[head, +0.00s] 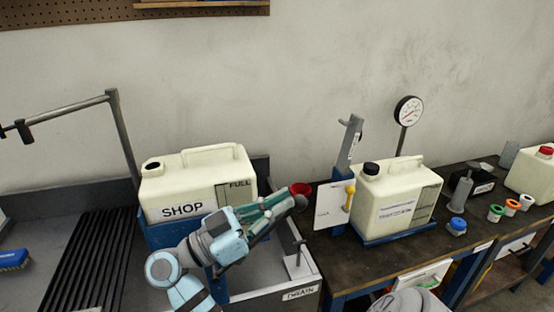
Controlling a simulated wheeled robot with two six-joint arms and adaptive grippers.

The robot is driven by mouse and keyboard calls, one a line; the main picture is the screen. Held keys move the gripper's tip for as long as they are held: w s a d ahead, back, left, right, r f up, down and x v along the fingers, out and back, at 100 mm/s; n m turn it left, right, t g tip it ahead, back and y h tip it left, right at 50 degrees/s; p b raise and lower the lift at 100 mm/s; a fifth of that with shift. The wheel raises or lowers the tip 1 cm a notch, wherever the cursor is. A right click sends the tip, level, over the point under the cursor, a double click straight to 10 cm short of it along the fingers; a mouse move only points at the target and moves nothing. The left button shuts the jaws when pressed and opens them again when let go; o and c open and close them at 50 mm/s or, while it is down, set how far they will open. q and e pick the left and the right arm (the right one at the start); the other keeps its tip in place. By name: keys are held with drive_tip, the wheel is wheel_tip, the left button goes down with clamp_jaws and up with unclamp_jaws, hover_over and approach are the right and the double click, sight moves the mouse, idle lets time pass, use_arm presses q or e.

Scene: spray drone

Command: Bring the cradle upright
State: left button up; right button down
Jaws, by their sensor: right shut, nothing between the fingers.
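A blue cradle (160,235) holds a cream jug (195,190) marked SHOP and FULL at the sink's back edge. The jug's dark mouth is at its upper left. The jug looks close to upright; I cannot tell whether the cradle is slightly tilted. My right gripper (283,204) is shut and empty, right of the jug's lower front, with its tips close to a red cup-like piece (301,188). I cannot tell whether they touch. My right arm hides part of the cradle's front and right side. My left gripper is not in view.
A grey sink (300,278) marked DRAIN lies below, with a dark slatted rack (95,260) at left. On the dark bench at right, a capped jug (395,200) stands in a blue tray (400,234), near a gauge (408,110) and several small caps. A bent grey post (124,140) rises at left.

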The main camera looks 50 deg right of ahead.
drive_tip(key=shift+s+d+f, duration=0.15)
drive_tip(key=shift+f, duration=0.05)
idle(0.4)
drive_tip(key=shift+r, duration=0.1)
wheel_tip(320, 180, up, 10)
idle(0.3)
